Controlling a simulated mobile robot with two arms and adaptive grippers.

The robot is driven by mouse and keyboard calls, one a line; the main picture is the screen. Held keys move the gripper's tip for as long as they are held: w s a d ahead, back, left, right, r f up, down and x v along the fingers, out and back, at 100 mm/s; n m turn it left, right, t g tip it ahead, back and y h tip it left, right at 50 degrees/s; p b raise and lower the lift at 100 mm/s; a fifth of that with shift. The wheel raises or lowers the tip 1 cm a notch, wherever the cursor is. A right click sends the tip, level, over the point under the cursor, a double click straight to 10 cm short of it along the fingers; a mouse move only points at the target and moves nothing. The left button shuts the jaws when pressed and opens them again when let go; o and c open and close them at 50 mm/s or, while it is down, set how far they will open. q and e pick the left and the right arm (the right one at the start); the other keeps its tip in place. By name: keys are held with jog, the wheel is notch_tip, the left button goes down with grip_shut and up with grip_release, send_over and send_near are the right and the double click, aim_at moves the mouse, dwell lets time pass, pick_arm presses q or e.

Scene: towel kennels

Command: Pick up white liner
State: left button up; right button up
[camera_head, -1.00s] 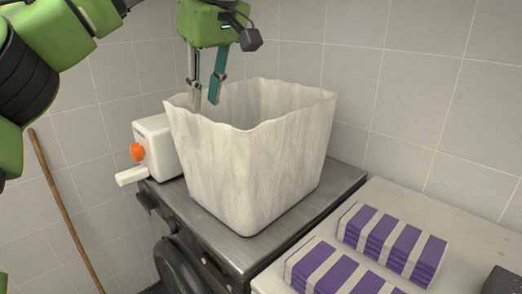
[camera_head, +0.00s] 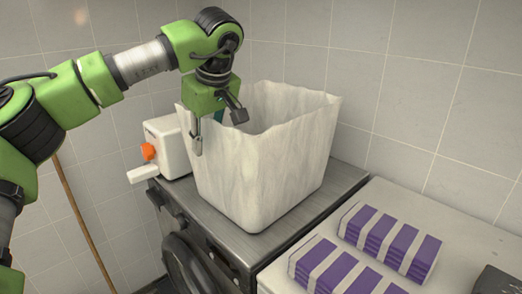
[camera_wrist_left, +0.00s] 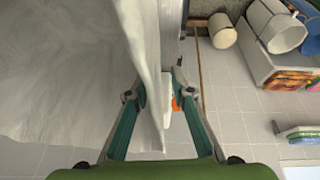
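The white liner (camera_head: 262,165) is a tall, open-topped, square-sided bin shape with a wavy rim. It stands upright on the dark metal machine top. My left gripper (camera_head: 207,134) is at its left rim, pointing down, with one finger outside the wall and the other inside, partly hidden by the rim. In the left wrist view, the liner's wall (camera_wrist_left: 146,60) runs between the fingers of my left gripper (camera_wrist_left: 158,88). The fingers are apart, with a gap between the wall and the outer finger. My right gripper is not in view.
A white box with an orange knob (camera_head: 148,151) stands close behind the liner's left side. Folded purple-and-white striped towels (camera_head: 390,240) lie on the pale counter (camera_head: 465,215) at right. A wooden pole (camera_head: 84,225) leans at left. A tiled wall (camera_head: 400,60) is behind.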

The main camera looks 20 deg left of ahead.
pick_arm(q)
jog(key=shift+w+a+f, duration=0.2)
jog(key=shift+w+f, duration=0.1)
jog(key=shift+f, duration=0.3)
jog(key=shift+s+d+r, duration=0.1)
jog(key=shift+s+d, duration=0.05)
jog(key=shift+f, duration=0.3)
grip_shut()
